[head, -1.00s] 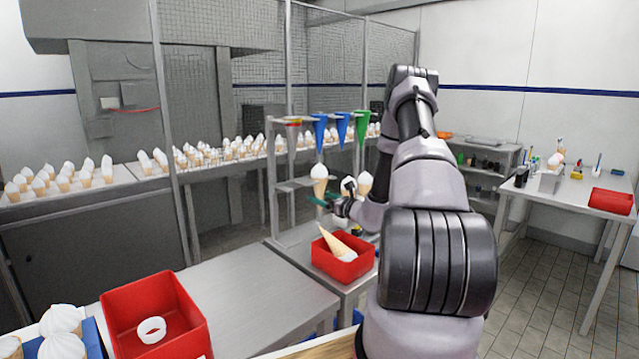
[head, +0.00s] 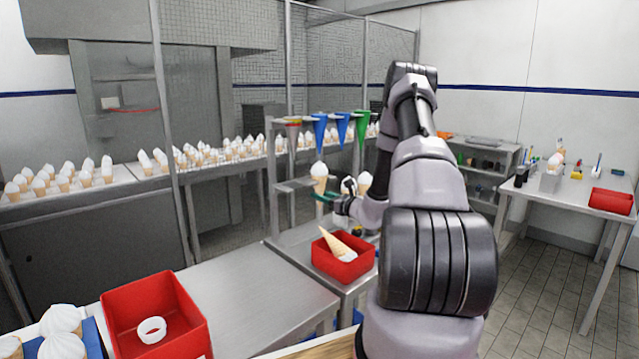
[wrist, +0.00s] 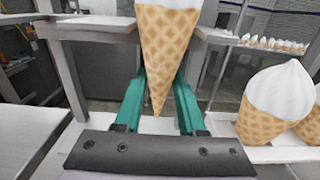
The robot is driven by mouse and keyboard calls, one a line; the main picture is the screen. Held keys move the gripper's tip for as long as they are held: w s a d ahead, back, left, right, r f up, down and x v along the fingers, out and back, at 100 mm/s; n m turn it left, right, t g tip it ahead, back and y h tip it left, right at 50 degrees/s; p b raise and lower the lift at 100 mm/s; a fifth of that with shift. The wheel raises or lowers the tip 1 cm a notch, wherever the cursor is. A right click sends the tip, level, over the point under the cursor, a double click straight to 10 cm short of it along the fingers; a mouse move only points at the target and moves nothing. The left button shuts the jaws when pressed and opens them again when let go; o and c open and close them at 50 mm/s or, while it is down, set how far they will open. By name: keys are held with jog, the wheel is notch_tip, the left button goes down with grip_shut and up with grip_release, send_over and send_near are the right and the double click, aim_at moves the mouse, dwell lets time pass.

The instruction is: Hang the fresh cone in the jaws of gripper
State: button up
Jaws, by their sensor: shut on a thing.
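An upright cone with a white top and tan waffle body (head: 319,182) is at the rack, below the first blue funnel. My gripper (head: 326,196) is shut on it, with green fingers on both sides of its lower body. The wrist view shows the same cone (wrist: 168,45) between the green fingers of my gripper (wrist: 161,82), its top cut off by the frame. The rack (head: 277,187) carries blue funnel shapes (head: 320,131), a green one (head: 362,127) and an orange-red one at the left. No jaws can be clearly made out.
Other white-topped cones stand right of the held one (wrist: 275,100). A red bin (head: 343,264) with a cone lying in it stands below the rack. A larger red bin (head: 152,300) holds a white ring. The steel table (head: 240,300) between is clear.

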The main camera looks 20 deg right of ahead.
jog(key=shift+s+r, duration=0.1)
dwell(0.3)
jog(key=v, duration=0.8)
jog(key=shift+s, duration=0.2)
dwell(0.8)
jog(key=shift+d, duration=0.1)
dwell(0.4)
